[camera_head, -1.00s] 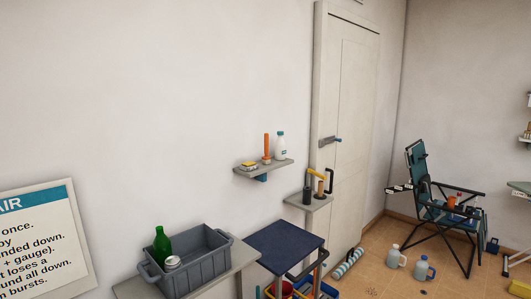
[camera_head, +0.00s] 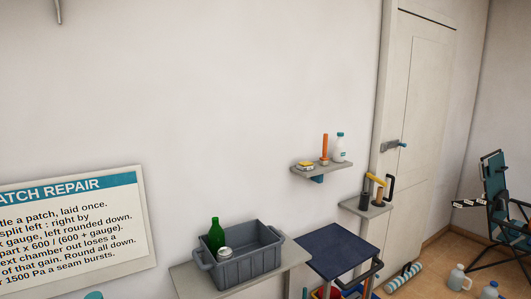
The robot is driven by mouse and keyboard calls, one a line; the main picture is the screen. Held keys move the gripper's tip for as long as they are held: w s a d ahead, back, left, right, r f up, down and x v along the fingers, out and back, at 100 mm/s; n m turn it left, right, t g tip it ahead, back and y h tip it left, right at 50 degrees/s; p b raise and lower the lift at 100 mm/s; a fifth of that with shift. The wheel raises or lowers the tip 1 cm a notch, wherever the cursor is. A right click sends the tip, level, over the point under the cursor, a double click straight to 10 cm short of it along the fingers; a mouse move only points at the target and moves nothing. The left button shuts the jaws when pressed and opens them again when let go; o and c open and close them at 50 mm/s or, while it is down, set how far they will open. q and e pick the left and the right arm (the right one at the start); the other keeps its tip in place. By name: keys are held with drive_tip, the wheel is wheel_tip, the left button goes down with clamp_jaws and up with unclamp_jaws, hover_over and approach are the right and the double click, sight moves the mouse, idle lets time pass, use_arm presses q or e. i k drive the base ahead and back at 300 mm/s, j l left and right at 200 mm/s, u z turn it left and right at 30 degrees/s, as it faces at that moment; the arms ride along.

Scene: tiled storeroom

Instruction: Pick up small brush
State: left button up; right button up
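I cannot make out a small brush for certain. A thin orange upright item (camera_head: 325,146) with a paler foot stands on the upper wall shelf (camera_head: 335,169); it may be a brush handle, but it is too small to tell. A yellow-topped item (camera_head: 305,165) lies to its left and a white bottle (camera_head: 339,150) with a teal cap stands to its right. The lower shelf (camera_head: 353,208) holds a dark cylinder (camera_head: 364,199) and a yellow-handled item (camera_head: 375,178), which are also unclear. Neither of my grippers is in view.
A grey crate (camera_head: 250,268) with a green bottle (camera_head: 216,236) and a metal-lidded jar stands on a ledge (camera_head: 190,281). A dark blue-topped cart (camera_head: 337,250) is to its right. A door, a folding chair (camera_head: 497,190) and jugs (camera_head: 457,277) are further right.

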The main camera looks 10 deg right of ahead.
sight(324, 160)
drive_tip(key=i+l+u, duration=0.1)
drive_tip(key=l+u, duration=0.7)
drive_tip(key=l, duration=0.2)
drive_tip(key=l+u, duration=0.4)
drive_tip(key=l, duration=0.15)
drive_tip(key=k+l+u, duration=0.1)
drive_tip(key=l+u, duration=0.3)
drive_tip(key=k+l, duration=0.05)
drive_tip(key=l, duration=0.05)
